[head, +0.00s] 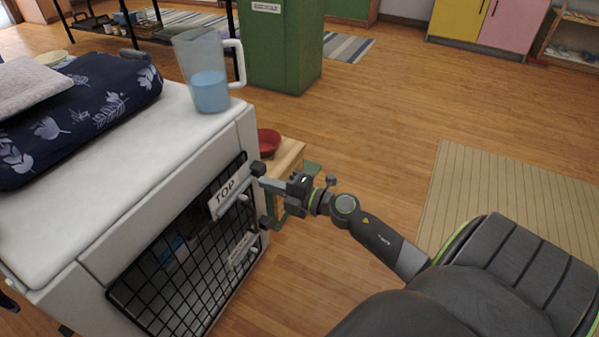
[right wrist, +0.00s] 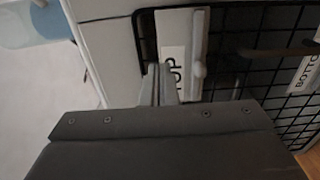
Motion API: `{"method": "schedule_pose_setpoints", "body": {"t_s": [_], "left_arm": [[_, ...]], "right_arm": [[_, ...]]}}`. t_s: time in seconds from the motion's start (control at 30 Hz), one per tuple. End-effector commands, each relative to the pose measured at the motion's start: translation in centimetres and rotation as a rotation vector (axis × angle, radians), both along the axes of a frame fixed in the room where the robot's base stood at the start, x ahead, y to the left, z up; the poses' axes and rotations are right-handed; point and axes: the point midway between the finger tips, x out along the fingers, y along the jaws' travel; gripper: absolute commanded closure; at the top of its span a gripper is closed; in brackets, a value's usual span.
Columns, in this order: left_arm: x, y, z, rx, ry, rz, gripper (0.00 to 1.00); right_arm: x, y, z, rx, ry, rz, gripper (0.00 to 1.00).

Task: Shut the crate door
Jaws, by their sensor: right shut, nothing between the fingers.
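The crate (head: 190,130) is a white box at the left of the head view. Its black wire door (head: 165,270) lies across the front, close to the frame; I cannot tell if a small gap is left. A latch plate marked TOP (head: 226,193) is at the door's upper right, and a second labelled plate (head: 242,250) is below it. In the right wrist view the TOP plate (right wrist: 174,45) has a pale sliding bolt. My right gripper (head: 262,182) is shut and empty, its fingertips (right wrist: 160,84) right by the TOP plate; contact is unclear. My left gripper is out of view.
A jug (head: 209,90) of blue liquid and a dark blue patterned cushion (head: 85,115) sit on the crate. A red bowl (head: 268,141) stands on a low wooden table (head: 289,157) behind the gripper. Wooden floor is clear beyond, with a beige mat (head: 500,195) at right.

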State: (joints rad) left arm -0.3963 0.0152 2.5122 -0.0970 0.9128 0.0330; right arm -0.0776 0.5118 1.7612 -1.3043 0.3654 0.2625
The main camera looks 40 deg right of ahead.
Motion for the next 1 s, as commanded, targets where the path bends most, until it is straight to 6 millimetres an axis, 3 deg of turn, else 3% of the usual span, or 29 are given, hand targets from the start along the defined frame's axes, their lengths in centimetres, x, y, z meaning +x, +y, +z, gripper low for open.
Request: {"method": "schedule_pose_setpoints", "body": {"t_s": [0.4, 0.87, 1.0], "left_arm": [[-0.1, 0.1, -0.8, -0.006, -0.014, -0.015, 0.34], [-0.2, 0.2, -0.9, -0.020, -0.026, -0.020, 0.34], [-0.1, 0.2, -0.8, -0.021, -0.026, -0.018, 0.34]], "right_arm": [[-5.4, -2.3, -0.2, -0.001, 0.003, 0.001, 1.00], [-6.5, -2.7, 0.0, 0.001, 0.001, 0.002, 1.00], [-7.1, -1.0, 0.9, 0.073, -0.014, 0.036, 1.00]]}}
